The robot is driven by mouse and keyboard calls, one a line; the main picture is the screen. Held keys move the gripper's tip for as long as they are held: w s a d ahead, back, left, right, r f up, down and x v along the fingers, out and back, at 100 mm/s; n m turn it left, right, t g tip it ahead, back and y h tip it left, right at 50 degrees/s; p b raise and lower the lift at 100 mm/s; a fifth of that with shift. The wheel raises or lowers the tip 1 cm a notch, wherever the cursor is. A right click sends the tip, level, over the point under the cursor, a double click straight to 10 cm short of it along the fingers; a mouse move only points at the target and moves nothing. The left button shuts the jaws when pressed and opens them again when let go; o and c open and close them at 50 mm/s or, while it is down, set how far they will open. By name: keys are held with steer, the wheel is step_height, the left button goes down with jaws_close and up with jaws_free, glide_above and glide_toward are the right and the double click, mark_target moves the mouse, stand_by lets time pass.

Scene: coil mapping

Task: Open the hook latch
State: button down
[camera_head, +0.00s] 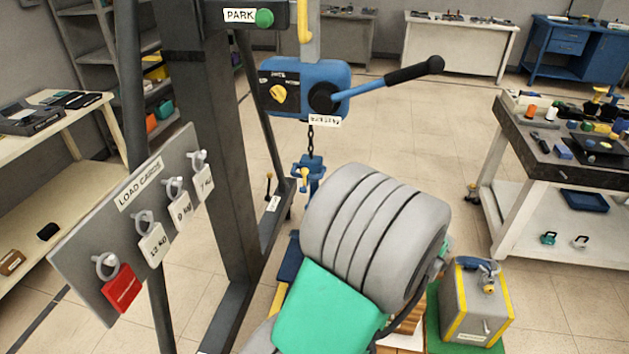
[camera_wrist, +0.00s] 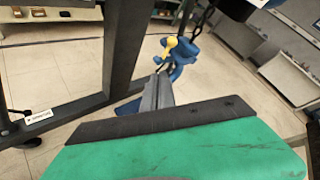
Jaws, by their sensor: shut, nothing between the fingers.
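The blue hook (camera_head: 308,174) hangs on a chain below the blue hoist body (camera_head: 305,88). Its small yellow latch (camera_head: 303,180) shows on its left side. In the wrist view the blue hook (camera_wrist: 182,60) and yellow latch (camera_wrist: 169,46) appear just beyond my fingertips. Whether the latch is open or shut is too small to tell. My gripper (camera_wrist: 158,80) is shut and empty, pointing toward the hook, with a gap that I cannot judge. In the head view my own arm hides the fingers.
A dark hoist post (camera_head: 215,150) stands left of the hook. A grey box with yellow edges (camera_head: 470,305) stands at lower right. A cluttered workbench (camera_head: 530,165) is at right.

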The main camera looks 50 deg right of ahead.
steer(key=w+d+f+m+h+p, duration=0.1)
steer(key=w+d+p, duration=0.1)
steer(key=w+d, duration=0.4)
steer(key=w, duration=0.4)
steer(key=shift+d+f+m+p, duration=0.2)
steer(key=shift+d+m+p, duration=0.1)
steer(key=shift+m+p, duration=0.1)
steer(key=shift+w+d+r+p, duration=0.25)
steer(key=shift+d+r+p, duration=0.5)
steer(key=shift+r, duration=0.2)
steer(key=shift+r, duration=0.1)
